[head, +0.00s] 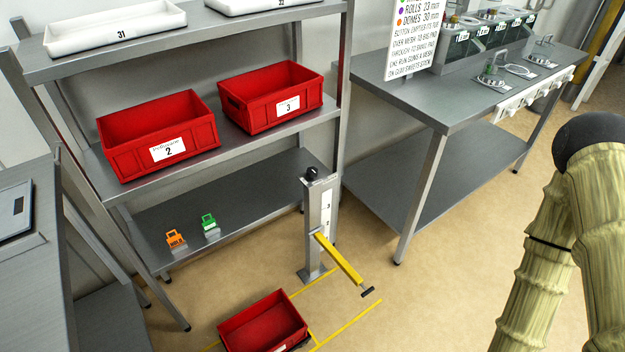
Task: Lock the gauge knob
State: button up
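A grey metal gauge post (314,251) stands on the floor in front of the shelf rack. A black knob (311,173) sits at its top; whether it is locked or loose cannot be told at this size. A white marked scale (327,210) runs down the upper post. A yellow arm (340,260) reaches out from the post, slanting down to the right, with a dark crosspiece (367,292) at its end. My gripper is not in view; links of my own arm fill the right side, well apart from the post.
A red bin (263,322) lies on the floor by yellow lines, left of the post. The rack holds red bins (158,134) (270,96), with orange (175,239) and green (208,222) tags below. A steel table (420,105) stands behind right. Floor right of the post is clear.

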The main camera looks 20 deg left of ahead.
aim_at(311, 171)
jog(key=u, duration=0.65)
jog(key=i, duration=0.45)
jog(key=u, duration=1.1)
